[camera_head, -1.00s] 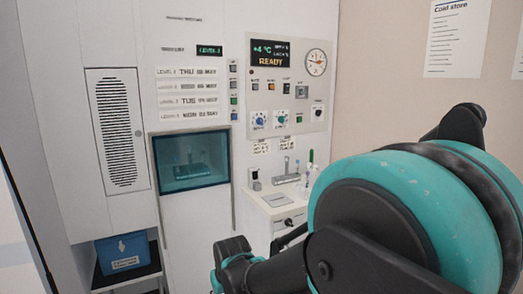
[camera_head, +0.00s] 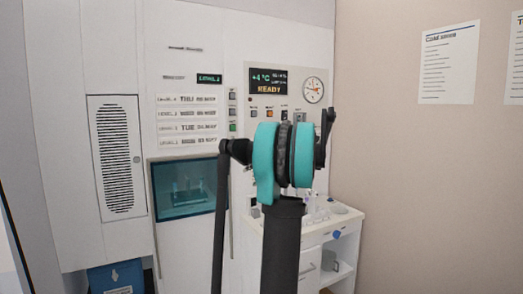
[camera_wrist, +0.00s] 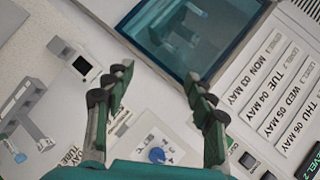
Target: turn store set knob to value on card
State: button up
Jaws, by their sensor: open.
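The control panel (camera_head: 268,104) on the white wall unit has a lit display (camera_head: 268,80) reading +4 °C and READY, with a round dial (camera_head: 314,90) at its upper right. My arm hides the panel's lower part and its knobs in the head view. In the wrist view, a blue knob (camera_wrist: 157,155) on a white plate shows between the bases of my fingers; its setting is too small to read. My gripper (camera_wrist: 158,85) is open, with nothing between its fingers. It cannot be seen clearly in the head view. I cannot tell which paper is the card.
A glass window (camera_head: 184,190) is below several level labels (camera_head: 187,113). A white cabinet with a counter (camera_head: 340,220) stands at right, with small items on it. A Cold store sheet (camera_head: 449,65) hangs on the beige wall. A blue bin (camera_head: 116,277) is at lower left.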

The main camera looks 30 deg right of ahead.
jog(key=d+r+m+t, duration=0.1)
jog(key=d+r+t, duration=0.1)
jog(key=d+r, duration=0.5)
jog(key=d+r+m+t, duration=0.15)
jog(key=d+r, duration=0.25)
jog(key=d, duration=0.7)
jog(key=d+x, duration=0.1)
jog(key=x, duration=1.6)
jog(key=shift+w+r+t+h, duration=0.3)
jog(key=shift+w+r+t, duration=0.05)
jog(key=shift+t, duration=0.1)
jog(key=shift+a, duration=0.1)
jog(key=c, duration=1.2)
